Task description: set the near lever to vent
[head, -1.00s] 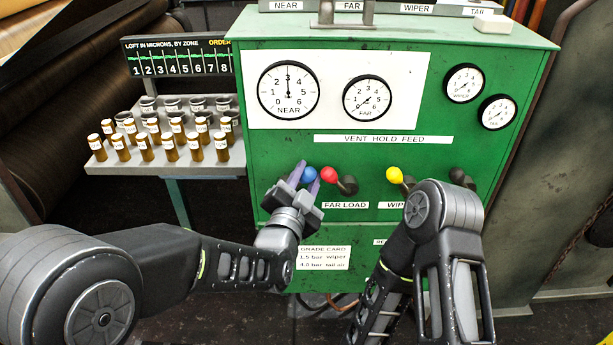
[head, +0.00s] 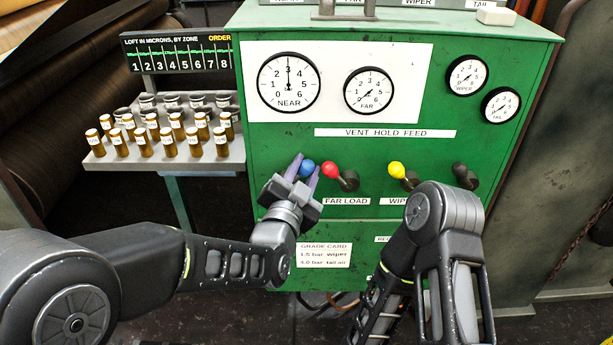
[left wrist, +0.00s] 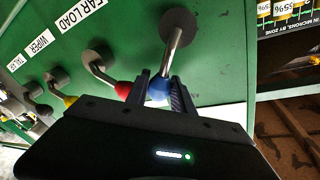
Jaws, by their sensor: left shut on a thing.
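The near lever has a blue knob (head: 307,168) on the green panel, below the NEAR gauge (head: 288,83), whose needle points up near 3. My left gripper (head: 306,170) is shut on this knob, one finger on each side. In the left wrist view the blue knob (left wrist: 158,88) sits between the fingers, and its metal shaft (left wrist: 174,52) runs to a round grey hub. In the head view the gripper hides that hub. My right arm stands in front of the panel's right part; its gripper is out of sight.
The red knob (head: 330,169) of the far lever is close to the right of my left gripper. A yellow knob (head: 396,169) and a dark knob (head: 460,170) are farther right. The VENT HOLD FEED label (head: 385,133) is above. A rack of brown bottles (head: 165,140) stands left.

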